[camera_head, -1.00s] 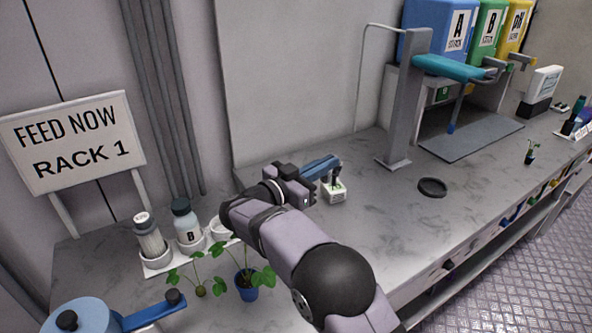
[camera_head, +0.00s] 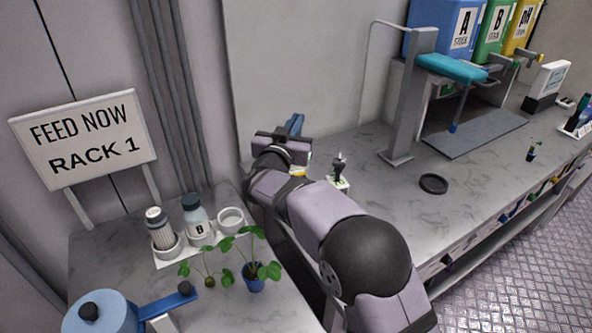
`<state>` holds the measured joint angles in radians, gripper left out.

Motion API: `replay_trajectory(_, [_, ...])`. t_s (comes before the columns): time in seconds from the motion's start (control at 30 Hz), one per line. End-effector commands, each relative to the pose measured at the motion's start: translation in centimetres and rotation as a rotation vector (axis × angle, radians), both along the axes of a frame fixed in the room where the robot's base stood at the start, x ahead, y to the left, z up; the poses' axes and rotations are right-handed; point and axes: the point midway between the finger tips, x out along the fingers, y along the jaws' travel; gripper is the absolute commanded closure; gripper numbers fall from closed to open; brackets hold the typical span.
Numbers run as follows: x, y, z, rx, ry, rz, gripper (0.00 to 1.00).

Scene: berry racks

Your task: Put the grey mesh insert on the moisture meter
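My gripper (camera_head: 294,124) is over the bench at the back wall, facing away from the camera. Its body hides most of its fingers, so I cannot tell whether it is open or holds anything. A blue part shows just beyond it. A small white block with dark upright pieces (camera_head: 339,181) stands right of the gripper, apart from it. I cannot make out a grey mesh insert for sure. A moisture meter cannot be clearly identified either. A small yellow and green patch shows beside the wrist, partly hidden.
A white rack at the left holds a ribbed bottle (camera_head: 160,229), a bottle marked B (camera_head: 196,217) and a cup (camera_head: 231,217). Seedlings (camera_head: 254,272) and a blue can (camera_head: 92,314) are in front. A black ring (camera_head: 433,184) lies on clear bench near the grey stand (camera_head: 405,100).

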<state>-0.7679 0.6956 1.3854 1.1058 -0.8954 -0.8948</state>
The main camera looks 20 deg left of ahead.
Motion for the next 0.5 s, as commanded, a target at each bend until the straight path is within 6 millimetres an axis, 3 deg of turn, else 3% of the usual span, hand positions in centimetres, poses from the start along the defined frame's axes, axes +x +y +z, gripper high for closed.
replay_trajectory(0.2, [0.0, 0.2, -0.9, -0.001, 0.001, 0.006, 1.00])
replay_trajectory(0.5, [0.0, 0.1, -5.2, -0.003, 0.002, 0.004, 1.00])
